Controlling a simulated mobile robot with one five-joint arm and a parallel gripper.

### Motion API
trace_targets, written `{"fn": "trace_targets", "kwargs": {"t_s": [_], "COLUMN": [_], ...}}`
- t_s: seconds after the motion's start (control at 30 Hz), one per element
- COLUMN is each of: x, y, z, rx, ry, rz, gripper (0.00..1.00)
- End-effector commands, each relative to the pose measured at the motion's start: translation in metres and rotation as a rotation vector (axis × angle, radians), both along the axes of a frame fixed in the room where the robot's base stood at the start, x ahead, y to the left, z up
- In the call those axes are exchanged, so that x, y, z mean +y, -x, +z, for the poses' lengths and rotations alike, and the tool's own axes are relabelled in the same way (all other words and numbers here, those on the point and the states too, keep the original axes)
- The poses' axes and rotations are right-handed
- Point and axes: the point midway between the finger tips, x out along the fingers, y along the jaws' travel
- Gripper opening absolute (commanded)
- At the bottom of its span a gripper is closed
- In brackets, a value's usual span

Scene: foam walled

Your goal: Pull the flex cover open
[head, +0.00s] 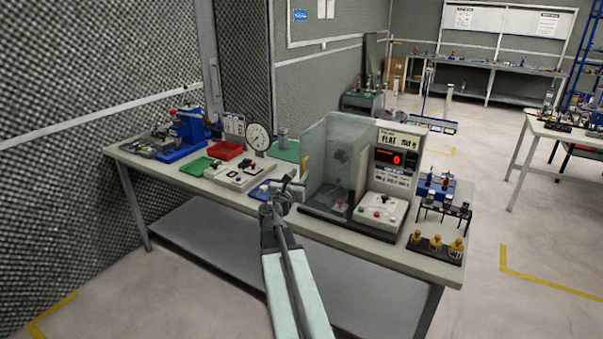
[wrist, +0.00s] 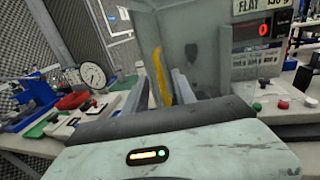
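The flex cover (head: 318,150) is a see-through grey panel on the left side of the test machine, labelled FLAT, with a red 0 display (head: 388,157). It looks closed. A yellow handle strip (head: 304,167) stands upright on its left edge. My gripper (head: 291,181) is just left of and slightly below this strip. In the wrist view my gripper (wrist: 161,82) shows two fingers apart, with the yellow handle strip (wrist: 160,72) appearing in the gap. The cover (wrist: 195,50) fills the area behind the right finger. I cannot tell whether a finger touches the strip.
On the bench left of the cover are a round dial gauge (head: 258,138), a red tray (head: 226,150), a grey control box (head: 238,175) and a blue press (head: 190,130). A rack with yellow-topped parts (head: 436,245) stands at the right front. The floor in front is clear.

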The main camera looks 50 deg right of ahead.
Motion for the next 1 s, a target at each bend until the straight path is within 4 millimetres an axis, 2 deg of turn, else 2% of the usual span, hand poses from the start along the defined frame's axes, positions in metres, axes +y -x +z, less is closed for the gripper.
{"fn": "trace_targets", "kwargs": {"t_s": [0.03,0.1,0.37,0.4,0.5,1.0], "x": [-0.011,-0.019,-0.022,-0.022,-0.022,-0.023], "y": [-0.006,-0.01,-0.01,-0.01,-0.01,-0.01], "z": [0.0,0.0,0.0,0.0,0.0,0.0], "rx": [0.0,-0.001,-0.001,-0.001,-0.001,-0.001], "ry": [0.0,0.0,0.0,0.0,0.0,-0.002], "rz": [-0.001,0.0,0.0,0.0,-0.001,-0.001], "gripper": [0.32,0.32,0.32,0.27,0.0,0.0]}}
